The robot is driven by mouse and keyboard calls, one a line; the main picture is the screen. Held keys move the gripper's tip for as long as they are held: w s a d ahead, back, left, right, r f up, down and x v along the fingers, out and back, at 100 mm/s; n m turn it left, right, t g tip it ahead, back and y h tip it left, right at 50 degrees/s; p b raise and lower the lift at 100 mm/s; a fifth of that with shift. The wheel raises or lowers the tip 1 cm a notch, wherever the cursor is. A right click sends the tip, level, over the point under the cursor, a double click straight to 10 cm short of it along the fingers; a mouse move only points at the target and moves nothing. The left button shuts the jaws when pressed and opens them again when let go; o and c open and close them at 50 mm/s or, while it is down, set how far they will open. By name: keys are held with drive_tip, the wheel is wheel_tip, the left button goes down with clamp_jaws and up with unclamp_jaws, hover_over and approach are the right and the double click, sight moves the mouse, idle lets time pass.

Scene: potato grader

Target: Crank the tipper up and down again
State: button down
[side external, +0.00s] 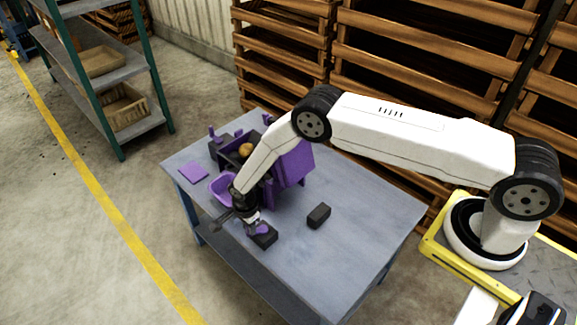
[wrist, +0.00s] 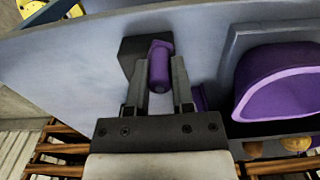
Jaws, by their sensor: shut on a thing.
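My gripper (wrist: 160,88) is shut on a purple crank handle (wrist: 159,66), which sits between its two fingers in the wrist view. Behind the handle is a dark block (wrist: 133,55). In the side external view my gripper (side external: 252,224) is low at the table's near left edge, and the purple handle (side external: 262,229) shows beside a dark block (side external: 265,239). The purple tipper body (side external: 293,165) stands behind my wrist, partly hidden by my arm. A purple tray (side external: 221,187) is left of it; its rim (wrist: 240,100) also shows in the wrist view.
A potato (side external: 246,150) lies on the dark machine behind the tray. A flat purple pad (side external: 193,173) lies at the table's left. A dark block (side external: 319,215) sits alone on the grey-blue table (side external: 365,215), whose right part is clear. Wooden crates (side external: 430,60) stand behind.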

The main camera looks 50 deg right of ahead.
drive_tip(key=shift+s+a, duration=0.1)
drive_tip(key=shift+s, duration=0.05)
drive_tip(key=shift+s+a, duration=0.15)
drive_tip(key=shift+s, duration=0.6)
drive_tip(key=c, duration=0.6)
unclamp_jaws()
drive_tip(key=shift+o, duration=0.2)
wheel_tip(320, 180, up, 7)
idle(0.4)
drive_tip(key=shift+r, duration=0.1)
